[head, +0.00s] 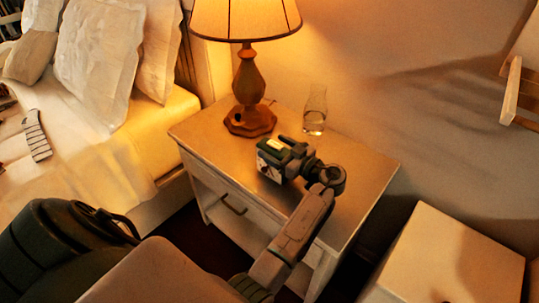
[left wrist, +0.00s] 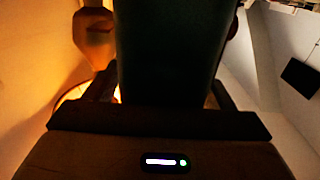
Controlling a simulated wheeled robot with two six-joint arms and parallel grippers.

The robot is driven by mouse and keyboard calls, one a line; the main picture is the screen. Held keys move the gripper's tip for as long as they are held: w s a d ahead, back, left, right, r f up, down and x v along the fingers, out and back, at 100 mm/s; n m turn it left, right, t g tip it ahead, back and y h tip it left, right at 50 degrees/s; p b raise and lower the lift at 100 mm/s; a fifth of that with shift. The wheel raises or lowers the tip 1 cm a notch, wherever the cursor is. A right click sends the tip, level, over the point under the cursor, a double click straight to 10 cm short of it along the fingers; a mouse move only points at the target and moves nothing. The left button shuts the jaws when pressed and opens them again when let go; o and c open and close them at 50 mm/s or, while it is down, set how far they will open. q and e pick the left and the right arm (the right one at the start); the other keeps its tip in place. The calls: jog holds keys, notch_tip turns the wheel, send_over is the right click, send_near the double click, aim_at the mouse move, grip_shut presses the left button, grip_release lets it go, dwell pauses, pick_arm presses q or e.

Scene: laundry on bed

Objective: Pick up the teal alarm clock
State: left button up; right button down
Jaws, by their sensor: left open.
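The teal alarm clock (head: 269,167) stands on the nightstand, its pale face partly visible at the front left of my left gripper (head: 283,152). My left gripper is over and around the clock and hides much of it. In the left wrist view, the dark teal body of the clock (left wrist: 175,50) fills the middle, very close to the camera. The fingers of my left gripper (left wrist: 162,95) lie on either side of it, open; I cannot tell whether they touch it. My right gripper is not in view.
The wooden nightstand (head: 350,173) also carries a lit lamp (head: 249,85) behind the clock and a glass (head: 315,110) at the back right. The right part of its top is clear. A bed (head: 90,160) is at the left and a white box-like piece (head: 450,255) at the right.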

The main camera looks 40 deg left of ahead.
pick_arm(q)
jog(key=shift+d+r, duration=0.1)
jog(key=shift+d, duration=0.1)
jog(key=shift+c, duration=1)
jog(key=c, duration=1.4)
grip_shut()
jog(key=shift+a+r, duration=0.15)
